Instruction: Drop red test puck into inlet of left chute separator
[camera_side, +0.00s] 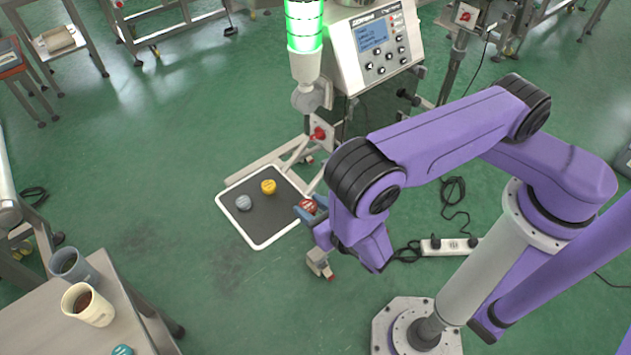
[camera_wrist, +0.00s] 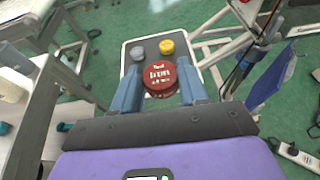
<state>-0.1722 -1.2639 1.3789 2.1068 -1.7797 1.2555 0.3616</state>
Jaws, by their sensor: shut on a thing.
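The red test puck (camera_wrist: 160,79) is between the two blue fingers of my gripper (camera_wrist: 160,84) in the wrist view, with its lettered top facing the camera. In the side view the puck (camera_side: 307,206) shows at the tip of my gripper (camera_side: 306,211), over the right side of a dark tray with a white rim (camera_side: 262,246). My gripper is shut on the puck. I cannot tell whether the puck touches the tray. The metal detector (camera_side: 372,45), with a lit display and buttons, stands behind. I cannot make out the left chute inlet.
A yellow puck (camera_side: 268,187) and a grey puck (camera_side: 244,202) lie on the tray. A stack light (camera_side: 304,27) glows green beside the detector. A table with cups (camera_side: 88,304) stands at lower left. A power strip (camera_side: 449,246) and cables lie on the green floor.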

